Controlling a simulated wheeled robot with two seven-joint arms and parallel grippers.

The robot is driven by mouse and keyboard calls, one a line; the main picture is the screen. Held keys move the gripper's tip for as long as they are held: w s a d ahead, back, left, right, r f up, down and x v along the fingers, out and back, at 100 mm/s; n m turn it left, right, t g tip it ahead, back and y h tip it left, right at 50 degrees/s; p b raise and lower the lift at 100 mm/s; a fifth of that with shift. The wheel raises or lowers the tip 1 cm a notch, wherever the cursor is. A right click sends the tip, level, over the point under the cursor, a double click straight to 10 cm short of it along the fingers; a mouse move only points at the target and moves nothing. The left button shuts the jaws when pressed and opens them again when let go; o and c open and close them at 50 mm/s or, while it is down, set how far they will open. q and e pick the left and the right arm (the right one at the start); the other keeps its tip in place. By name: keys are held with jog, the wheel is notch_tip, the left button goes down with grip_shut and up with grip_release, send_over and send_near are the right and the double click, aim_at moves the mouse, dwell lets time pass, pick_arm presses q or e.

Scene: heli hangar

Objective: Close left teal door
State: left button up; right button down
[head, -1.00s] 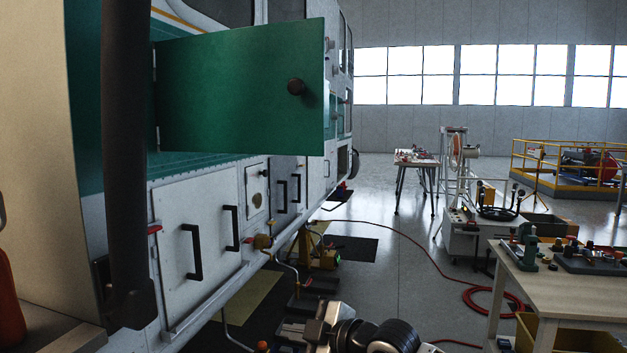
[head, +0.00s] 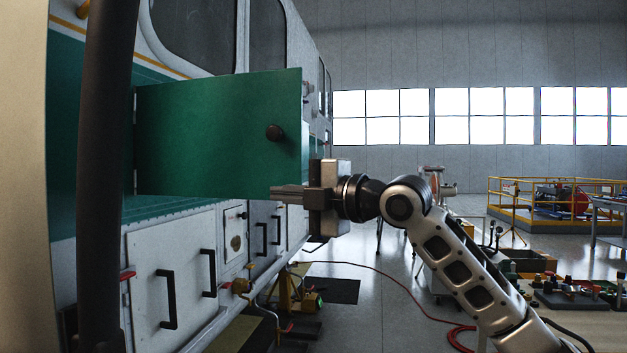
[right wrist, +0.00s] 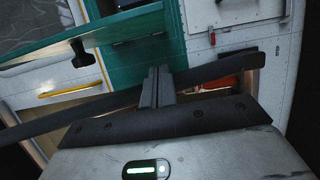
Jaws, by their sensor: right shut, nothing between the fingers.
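The teal door (head: 205,135) stands open, swung out from the side of the white and teal vehicle, with its hinge edge at its left. A dark round knob (head: 274,132) sits near its free edge. In the right wrist view, the door (right wrist: 40,48) shows as a narrow slanted strip with the knob (right wrist: 80,54) below it. My right gripper (head: 274,194) is shut and empty, its fingertips pointing left at the door's lower free corner. Whether it touches the door I cannot tell. The fingers also show in the right wrist view (right wrist: 158,85). My left gripper is out of view.
A thick dark upright bar (head: 103,180) stands in front of the vehicle at the left. White lower panels with black handles (head: 167,300) lie below the door. A cluttered workbench (head: 590,325) is at the lower right. A red hose (head: 395,284) lies on the floor.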

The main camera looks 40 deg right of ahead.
jog(key=shift+w+d+p, duration=0.25)
jog(key=shift+w+d, duration=0.4)
jog(key=shift+w, duration=0.35)
jog(key=shift+w+d+p, duration=0.2)
jog(key=shift+w+d, duration=0.45)
jog(key=shift+w, duration=0.3)
